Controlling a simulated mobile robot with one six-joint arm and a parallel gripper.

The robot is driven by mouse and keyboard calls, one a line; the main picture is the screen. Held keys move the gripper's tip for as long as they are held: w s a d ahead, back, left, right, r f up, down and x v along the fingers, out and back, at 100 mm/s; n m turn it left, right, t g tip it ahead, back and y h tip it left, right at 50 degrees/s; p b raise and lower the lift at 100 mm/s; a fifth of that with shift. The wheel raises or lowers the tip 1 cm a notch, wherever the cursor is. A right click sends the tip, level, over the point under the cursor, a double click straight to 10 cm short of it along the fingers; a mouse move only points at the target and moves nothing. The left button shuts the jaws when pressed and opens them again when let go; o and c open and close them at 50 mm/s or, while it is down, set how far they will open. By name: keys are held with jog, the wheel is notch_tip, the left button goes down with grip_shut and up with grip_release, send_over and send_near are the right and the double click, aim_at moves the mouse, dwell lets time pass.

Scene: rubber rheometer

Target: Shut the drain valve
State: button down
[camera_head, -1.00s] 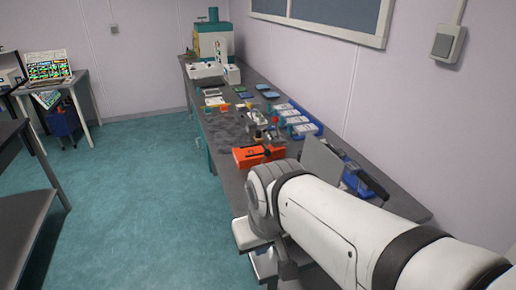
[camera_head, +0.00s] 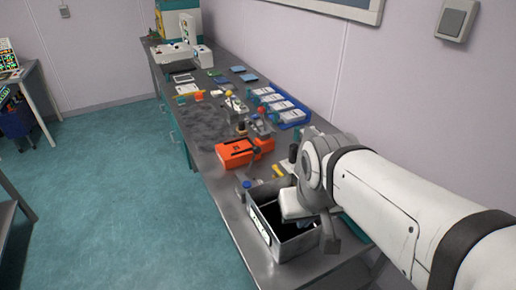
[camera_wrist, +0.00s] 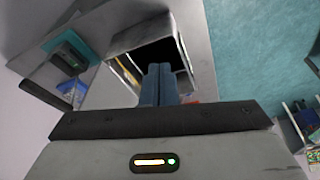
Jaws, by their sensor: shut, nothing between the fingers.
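A metal open-topped bath (camera_head: 266,250) with a dark inside stands near the front end of the bench, with a lit panel on its left side. My wrist is above its right part. In the wrist view the bath (camera_wrist: 187,52) lies beyond my gripper (camera_wrist: 160,70), whose two blue-grey fingers are together and empty, pointing toward its dark opening. I cannot tell whether they touch it. I cannot make out the drain valve for certain. A small blue knob or cap (camera_head: 246,184) shows at the bath's back left corner. My arm hides the bath's right side.
An orange case (camera_head: 236,153) stands behind the bath, with small tools nearby. A blue tray (camera_head: 294,119) of white items lies farther back along the wall. The floor left of the bench is clear.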

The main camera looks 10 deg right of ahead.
jog(key=w+a+f+t+h+b, duration=0.1)
jog(key=w+f+b, duration=0.3)
jog(key=w, duration=0.6)
jog(key=w+a+f+n+t+h+b, duration=0.1)
jog(key=w+a+f+b, duration=0.2)
jog(key=w, duration=0.7)
jog(key=w+a+f+n+h+b, duration=0.1)
jog(key=w+f+b, duration=0.3)
jog(key=w, duration=0.7)
jog(key=shift+a+f+t+h+b, duration=0.35)
jog(key=shift+a+b, duration=0.25)
jog(key=shift+b, duration=0.3)
jog(key=x, duration=1)
jog(key=shift+d, duration=0.2)
jog(key=shift+w+d+r+p, duration=0.1)
jog(key=shift+w+d+p, duration=0.2)
jog(key=shift+d, duration=0.3)
jog(key=shift+w+d+r+p, duration=0.15)
jog(key=shift+d+p, duration=0.2)
jog(key=shift+d, duration=0.25)
jog(key=shift+w+d+f, duration=0.15)
jog(key=shift+d+f, duration=0.05)
jog(key=shift+d, duration=0.4)
